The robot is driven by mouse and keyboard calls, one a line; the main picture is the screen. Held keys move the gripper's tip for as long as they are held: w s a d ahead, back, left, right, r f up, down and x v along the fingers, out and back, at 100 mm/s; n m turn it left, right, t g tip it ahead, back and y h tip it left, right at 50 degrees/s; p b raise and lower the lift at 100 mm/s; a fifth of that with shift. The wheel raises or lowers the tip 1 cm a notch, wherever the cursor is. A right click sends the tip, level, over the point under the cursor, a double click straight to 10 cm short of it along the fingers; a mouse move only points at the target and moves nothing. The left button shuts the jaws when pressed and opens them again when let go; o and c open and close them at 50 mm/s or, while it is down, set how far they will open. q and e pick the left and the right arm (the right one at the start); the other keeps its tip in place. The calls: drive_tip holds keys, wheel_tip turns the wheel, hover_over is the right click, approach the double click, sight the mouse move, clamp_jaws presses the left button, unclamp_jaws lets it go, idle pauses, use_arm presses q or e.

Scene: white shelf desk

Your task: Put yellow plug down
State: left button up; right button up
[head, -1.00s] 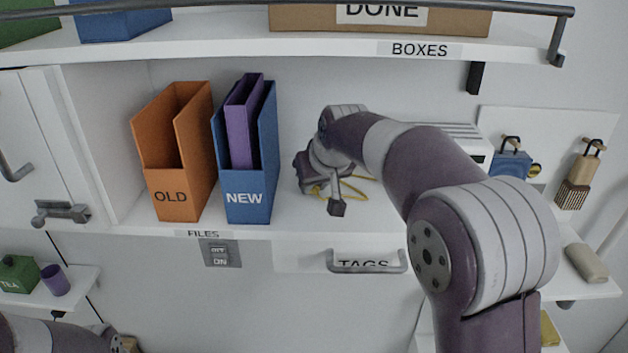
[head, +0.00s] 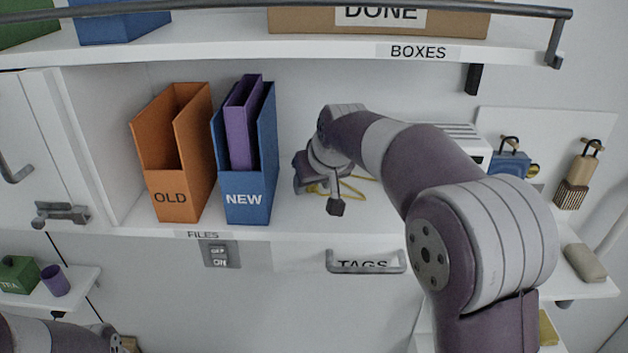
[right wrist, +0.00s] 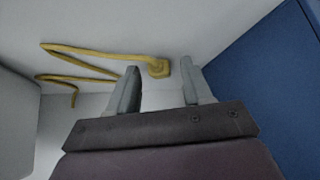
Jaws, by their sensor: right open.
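The yellow plug (right wrist: 157,69) lies on the white shelf surface in the right wrist view, with its yellow cord (right wrist: 85,50) zigzagging to the left. My right gripper (right wrist: 161,76) is open, with one finger on each side of the plug and a visible gap to each. In the head view, my right gripper (head: 303,175) is low over the shelf, right of the blue NEW file holder. Part of the yellow cord (head: 345,189) shows around it; the plug itself is hidden there. My left gripper is not visible; only part of my left arm shows at lower left.
The blue NEW file holder (head: 248,200) stands close to my right gripper, and its blue side (right wrist: 270,85) fills the right of the wrist view. The orange OLD holder (head: 172,195) is further left. The BOXES shelf (head: 300,50) runs above.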

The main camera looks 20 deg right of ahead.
drive_tip(key=shift+s+r+b, duration=0.3)
drive_tip(key=shift+r+b, duration=0.5)
drive_tip(key=shift+b, duration=0.05)
drive_tip(key=b+v, duration=0.1)
drive_tip(key=v, duration=0.4)
use_arm(q)
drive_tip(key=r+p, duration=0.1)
drive_tip(key=p, duration=0.2)
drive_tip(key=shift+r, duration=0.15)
use_arm(e)
drive_tip(key=v, duration=0.6)
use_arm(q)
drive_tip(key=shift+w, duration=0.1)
use_arm(e)
drive_tip(key=shift+w, duration=0.1)
